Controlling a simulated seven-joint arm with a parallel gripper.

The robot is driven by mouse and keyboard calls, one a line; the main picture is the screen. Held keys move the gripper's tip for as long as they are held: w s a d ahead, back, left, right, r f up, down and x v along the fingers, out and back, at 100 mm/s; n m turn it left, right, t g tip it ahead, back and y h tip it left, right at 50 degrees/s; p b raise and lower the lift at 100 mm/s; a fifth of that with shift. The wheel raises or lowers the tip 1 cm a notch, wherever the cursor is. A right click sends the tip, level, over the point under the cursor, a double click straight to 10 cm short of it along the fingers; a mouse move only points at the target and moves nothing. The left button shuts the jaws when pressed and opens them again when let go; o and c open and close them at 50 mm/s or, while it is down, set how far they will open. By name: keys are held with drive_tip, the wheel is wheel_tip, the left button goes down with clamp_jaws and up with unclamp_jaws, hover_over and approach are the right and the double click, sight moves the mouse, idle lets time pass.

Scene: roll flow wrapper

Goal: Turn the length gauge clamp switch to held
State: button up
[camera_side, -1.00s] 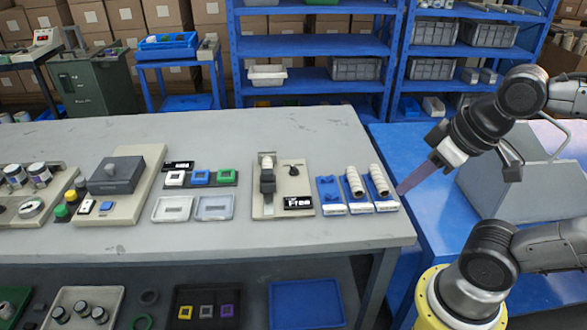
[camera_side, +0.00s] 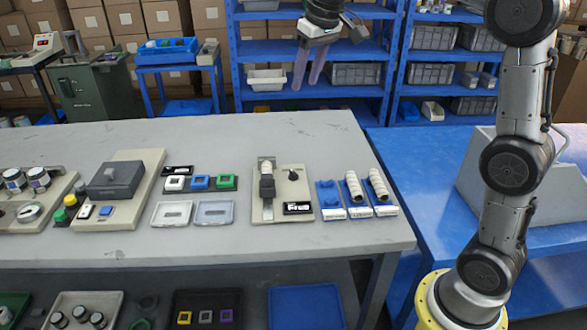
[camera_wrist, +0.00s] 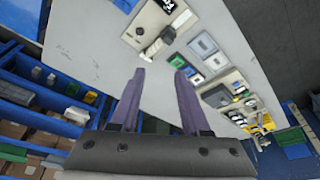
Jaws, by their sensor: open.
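The length gauge (camera_side: 280,190) is a beige plate on the grey bench, with a dark clamp on a pale strip (camera_side: 267,185). Its switch is a small black knob (camera_side: 293,174) at the plate's upper right. A black label (camera_side: 297,208) below the knob reads "Free". My gripper (camera_side: 306,85) is open and empty, with purple fingers pointing down, high above the bench's back edge and apart from the gauge. In the wrist view the fingers (camera_wrist: 160,68) are spread, and the gauge plate (camera_wrist: 150,18) lies beyond them; the knob's setting is too small to read there.
A blue shelf rack (camera_side: 290,50) stands behind the bench. The bench's back strip is bare.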

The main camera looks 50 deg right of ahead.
drive_tip(key=w+d+f+g, duration=0.1)
drive_tip(key=w+d+f, duration=0.2)
drive_tip(key=w+f, duration=0.25)
drive_tip(key=m+g, duration=0.2)
drive_tip(key=g, duration=0.1)
hover_over(294, 172)
wheel_tip(294, 172, down, 16)
drive_tip(key=shift+y, duration=0.3)
wheel_tip(294, 172, down, 13)
drive_tip(key=shift+f, duration=0.15)
drive_tip(key=shift+c, duration=0.2)
clamp_jaws()
